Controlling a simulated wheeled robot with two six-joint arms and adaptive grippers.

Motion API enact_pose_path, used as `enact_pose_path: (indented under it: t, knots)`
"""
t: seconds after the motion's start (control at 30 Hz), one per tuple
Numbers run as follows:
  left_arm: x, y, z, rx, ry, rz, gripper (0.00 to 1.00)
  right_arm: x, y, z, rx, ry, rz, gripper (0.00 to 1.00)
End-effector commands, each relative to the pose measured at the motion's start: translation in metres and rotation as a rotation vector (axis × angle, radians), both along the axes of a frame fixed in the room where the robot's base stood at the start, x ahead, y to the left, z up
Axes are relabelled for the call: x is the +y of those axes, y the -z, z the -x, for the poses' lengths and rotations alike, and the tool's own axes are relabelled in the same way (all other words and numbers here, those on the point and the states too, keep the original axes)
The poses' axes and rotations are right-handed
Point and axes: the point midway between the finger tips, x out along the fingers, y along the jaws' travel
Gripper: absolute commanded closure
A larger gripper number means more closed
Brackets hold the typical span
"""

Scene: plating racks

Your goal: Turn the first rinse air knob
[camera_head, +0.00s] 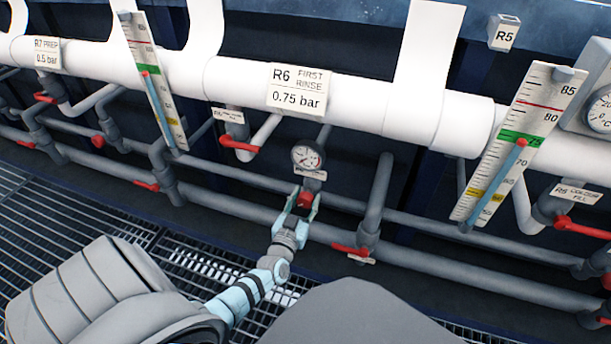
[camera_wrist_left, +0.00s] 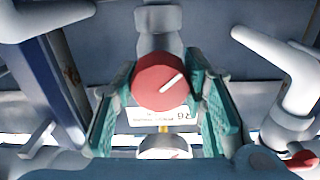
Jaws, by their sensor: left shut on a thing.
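The red air knob (camera_head: 305,199) sits under a round pressure gauge (camera_head: 307,157), below the white pipe label (camera_head: 297,90) reading "R6 FIRST RINSE 0.75 bar". My left gripper (camera_head: 298,203) reaches up to it from below, with its fingers on both sides of the knob. In the left wrist view the knob (camera_wrist_left: 161,82) is round and red with a white line slanting to the upper right. The teal fingers of the gripper (camera_wrist_left: 163,100) are around it, shut on it. The gauge needle is too small to read exactly. My right gripper is not in view.
A red lever (camera_head: 239,143) is up left of the gauge, and another red lever (camera_head: 350,250) is low on the right. Grey pipes run behind. Tall thermometer scales (camera_head: 515,140) stand at the right and left. Dark floor grating (camera_head: 110,215) lies at the lower left.

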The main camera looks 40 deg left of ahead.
Motion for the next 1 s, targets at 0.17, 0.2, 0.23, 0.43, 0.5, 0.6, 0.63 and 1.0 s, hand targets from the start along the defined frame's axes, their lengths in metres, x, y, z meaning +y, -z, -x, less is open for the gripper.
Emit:
enact_pose_path:
  t: [0.17, 0.2, 0.23, 0.43, 0.5, 0.6, 0.63, 1.0]
  knots:
    - [0.000, -0.001, 0.000, 0.029, 0.001, -0.077, 0.89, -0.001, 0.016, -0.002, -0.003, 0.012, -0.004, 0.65]
    - [0.000, -0.001, 0.000, 0.038, 0.001, -0.101, 0.89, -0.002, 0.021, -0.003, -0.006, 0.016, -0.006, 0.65]
    - [0.000, -0.002, 0.000, 0.044, 0.000, -0.121, 0.89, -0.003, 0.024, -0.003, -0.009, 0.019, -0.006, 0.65]
    - [0.000, -0.002, 0.000, 0.101, 0.001, -0.282, 0.89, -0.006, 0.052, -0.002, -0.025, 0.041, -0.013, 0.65]
    - [0.000, -0.003, 0.000, 0.122, 0.001, -0.346, 0.89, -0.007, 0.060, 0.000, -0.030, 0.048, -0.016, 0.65]
    - [0.000, -0.002, 0.000, 0.153, 0.001, -0.436, 0.89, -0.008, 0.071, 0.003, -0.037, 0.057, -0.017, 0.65]
    - [0.000, -0.002, 0.000, 0.163, 0.001, -0.461, 0.89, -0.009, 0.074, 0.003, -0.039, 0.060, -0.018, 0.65]
    - [0.000, -0.001, 0.000, 0.278, 0.001, -0.795, 0.89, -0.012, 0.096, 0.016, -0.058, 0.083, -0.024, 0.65]
